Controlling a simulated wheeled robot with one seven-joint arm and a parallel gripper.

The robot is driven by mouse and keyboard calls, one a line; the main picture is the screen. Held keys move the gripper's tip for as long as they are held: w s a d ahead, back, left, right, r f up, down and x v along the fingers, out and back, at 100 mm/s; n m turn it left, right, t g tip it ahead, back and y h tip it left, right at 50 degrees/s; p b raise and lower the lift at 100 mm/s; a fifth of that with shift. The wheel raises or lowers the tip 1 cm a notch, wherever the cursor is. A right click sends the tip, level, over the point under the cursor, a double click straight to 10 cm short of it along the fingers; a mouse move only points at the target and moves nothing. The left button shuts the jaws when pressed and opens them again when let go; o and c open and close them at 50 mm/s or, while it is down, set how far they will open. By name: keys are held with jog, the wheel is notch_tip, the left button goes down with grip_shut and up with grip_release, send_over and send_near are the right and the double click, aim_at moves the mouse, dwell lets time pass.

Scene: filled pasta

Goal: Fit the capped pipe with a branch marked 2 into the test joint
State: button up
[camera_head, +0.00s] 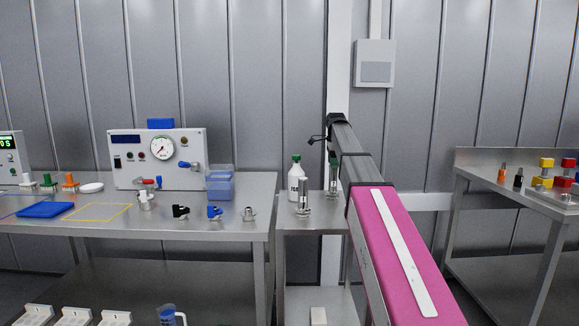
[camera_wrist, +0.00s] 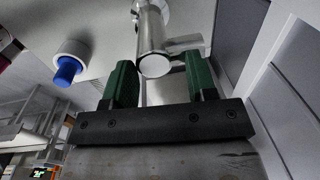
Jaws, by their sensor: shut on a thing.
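My gripper (camera_wrist: 160,82), with green fingertips, is shut on a shiny metal pipe (camera_wrist: 151,35) with a side branch (camera_wrist: 184,43). In the head view this pipe (camera_head: 332,186) stands upright at the small steel side table, with a green fingertip above it. I cannot tell whether it touches the table. A similar metal pipe (camera_head: 303,196) stands to its left. No number is readable on either. A white gauge panel (camera_head: 190,147) stands on the long bench, with a metal fitting (camera_head: 146,201) before it, perhaps the test joint.
A white bottle with a green cap (camera_head: 295,181) stands behind the left pipe. Black (camera_head: 180,211), blue (camera_head: 214,212) and metal (camera_head: 249,213) fittings line the bench's front right. Blue bins (camera_head: 220,184) stand behind them.

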jog(key=shift+s+f+g, duration=0.3)
jog(key=shift+f, duration=0.4)
jog(key=shift+s+f+g, duration=0.3)
jog(key=shift+f, duration=0.4)
jog(key=shift+w+r, duration=0.45)
jog(key=shift+w, duration=0.2)
jog(key=shift+c, duration=0.5)
jog(key=shift+w+r, duration=0.1)
jog(key=shift+w, duration=0.2)
grip_shut()
jog(key=shift+w+r, duration=0.1)
jog(key=shift+r, duration=0.05)
jog(key=shift+s+r, duration=0.25)
jog(key=shift+r, duration=0.7)
jog(key=shift+s+r, duration=0.25)
jog(key=shift+r, duration=0.65)
jog(key=shift+o, duration=0.7)
grip_release()
jog(key=shift+w+r, duration=0.1)
